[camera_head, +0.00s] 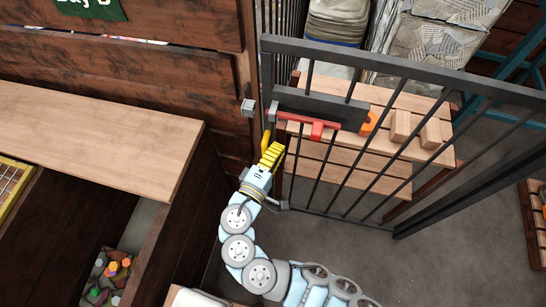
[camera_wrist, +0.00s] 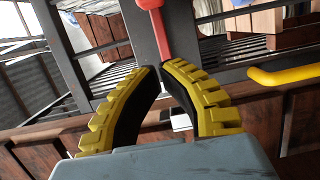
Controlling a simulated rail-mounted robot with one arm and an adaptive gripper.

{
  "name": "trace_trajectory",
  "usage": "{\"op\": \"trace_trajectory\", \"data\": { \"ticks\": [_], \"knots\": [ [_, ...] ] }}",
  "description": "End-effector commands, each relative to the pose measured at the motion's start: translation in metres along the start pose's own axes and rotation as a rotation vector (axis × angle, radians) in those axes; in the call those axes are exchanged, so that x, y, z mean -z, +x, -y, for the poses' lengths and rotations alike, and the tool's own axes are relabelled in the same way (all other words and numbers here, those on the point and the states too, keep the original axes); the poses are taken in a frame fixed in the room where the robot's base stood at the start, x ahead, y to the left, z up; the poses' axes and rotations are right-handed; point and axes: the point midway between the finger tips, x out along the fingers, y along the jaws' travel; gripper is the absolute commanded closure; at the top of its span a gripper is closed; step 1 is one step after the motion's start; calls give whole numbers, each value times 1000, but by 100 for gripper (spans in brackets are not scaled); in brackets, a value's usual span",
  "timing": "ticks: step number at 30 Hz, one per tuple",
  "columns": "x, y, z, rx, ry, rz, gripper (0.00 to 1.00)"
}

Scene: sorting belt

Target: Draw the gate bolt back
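The gate bolt (camera_head: 300,121) is a red bar with a short red tab. My gripper (camera_head: 273,147) is just below the bolt's left end in the head view, near the gate's post. In the wrist view, my gripper's two yellow ribbed fingers (camera_wrist: 162,70) curve together until the tips nearly meet, with nothing clearly held between them. The red bolt (camera_wrist: 165,38) shows just beyond the tips. I cannot tell whether the tips touch it.
A yellow handle (camera_head: 265,140) stands by the post and also shows in the wrist view (camera_wrist: 290,76). Behind the gate is a slatted wooden bench (camera_head: 345,152) with wooden blocks (camera_head: 400,126) and an orange piece (camera_head: 370,123). A wooden counter (camera_head: 90,135) is at left. Grey floor lies below the gate.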

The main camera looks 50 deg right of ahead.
Motion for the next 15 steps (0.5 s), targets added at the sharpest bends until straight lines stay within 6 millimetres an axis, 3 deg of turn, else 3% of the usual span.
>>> {"op": "trace_trajectory", "data": {
  "ticks": [6,15],
  "knots": [
    [2,-20,0,0,3,-4,100],
    [0,-27,-1,0,3,0,100]
  ]
}}
